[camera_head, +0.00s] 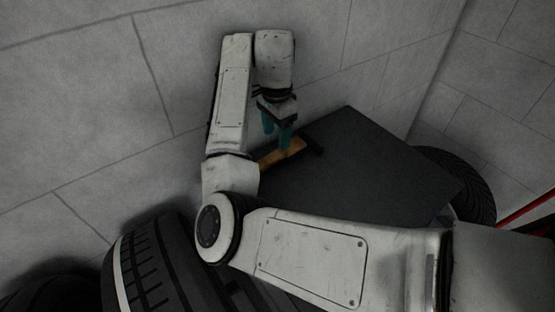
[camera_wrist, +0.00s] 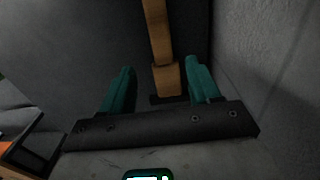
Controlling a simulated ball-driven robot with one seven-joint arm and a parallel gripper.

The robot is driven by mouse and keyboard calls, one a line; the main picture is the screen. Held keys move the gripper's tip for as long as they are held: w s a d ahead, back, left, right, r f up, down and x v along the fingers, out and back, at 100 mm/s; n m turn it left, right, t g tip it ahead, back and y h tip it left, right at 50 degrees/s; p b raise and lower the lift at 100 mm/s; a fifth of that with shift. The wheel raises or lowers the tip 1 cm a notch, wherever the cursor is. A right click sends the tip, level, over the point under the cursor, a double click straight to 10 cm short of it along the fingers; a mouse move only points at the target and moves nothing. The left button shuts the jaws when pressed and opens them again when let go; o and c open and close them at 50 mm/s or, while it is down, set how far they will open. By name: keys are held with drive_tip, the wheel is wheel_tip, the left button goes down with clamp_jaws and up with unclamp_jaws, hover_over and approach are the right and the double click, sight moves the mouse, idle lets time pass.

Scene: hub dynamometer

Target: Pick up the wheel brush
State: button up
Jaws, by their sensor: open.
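The wheel brush (camera_head: 278,157) has a wooden, orange-brown handle and a dark end, and lies on the dark flat top (camera_head: 370,165) near its back left edge. My gripper (camera_head: 277,137) is just above it with its teal fingers pointing down. In the wrist view the brush (camera_wrist: 158,35) runs from the top edge down between the two separated fingers of my gripper (camera_wrist: 160,68). Its wider wooden block and a black strip show there. The fingers are open, one on each side; I cannot tell whether either touches the brush.
A tyre (camera_head: 155,265) stands at the lower left and another tyre (camera_head: 462,180) is behind the right side of the dark top. A grey wall (camera_head: 100,100) is close behind. Most of the dark top is clear. A red bar (camera_head: 527,208) shows at the far right.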

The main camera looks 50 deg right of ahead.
sight(275, 154)
drive_tip(key=shift+w+a+f, duration=0.1)
drive_tip(key=shift+w+f, duration=0.05)
drive_tip(key=shift+f, duration=1.8)
drive_tip(key=shift+w+f, duration=0.1)
drive_tip(key=shift+f, duration=1.8)
drive_tip(key=shift+b, duration=0.3)
drive_tip(key=shift+c, duration=0.4)
clamp_jaws()
